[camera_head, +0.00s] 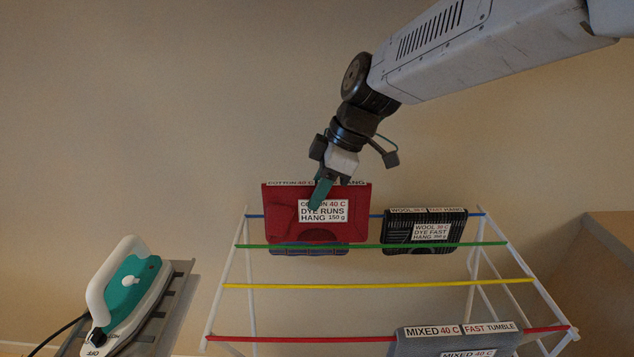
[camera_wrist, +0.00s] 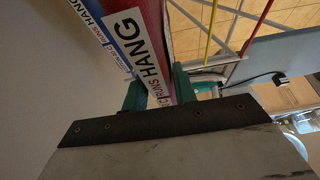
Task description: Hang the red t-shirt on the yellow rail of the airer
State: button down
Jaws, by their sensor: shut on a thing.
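The red t-shirt (camera_head: 283,215) is a folded panel with a white label in the head view, upright in front of the blue rail's left part. It also shows in the wrist view (camera_wrist: 151,14). My gripper (camera_head: 320,194) is shut on it from above, green fingers over the label; in the wrist view my gripper (camera_wrist: 160,92) has a finger on either side. I cannot tell whether the shirt touches the blue rail. The yellow rail (camera_head: 380,286) of the airer is bare, nearer than the green rail; it shows in the wrist view (camera_wrist: 211,30).
A blue garment (camera_head: 310,250) hangs on the blue rail (camera_head: 376,215) behind the shirt. A black striped garment (camera_head: 397,237) hangs right of it. The green rail (camera_head: 375,245) is bare. A grey garment (camera_head: 415,346) is on the red rail (camera_head: 300,338). An iron (camera_head: 127,285) stands left.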

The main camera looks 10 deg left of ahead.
send_over(318, 285)
jog(key=shift+f, duration=6.5)
jog(key=c, duration=1)
grip_release()
jog(key=shift+c, duration=0.2)
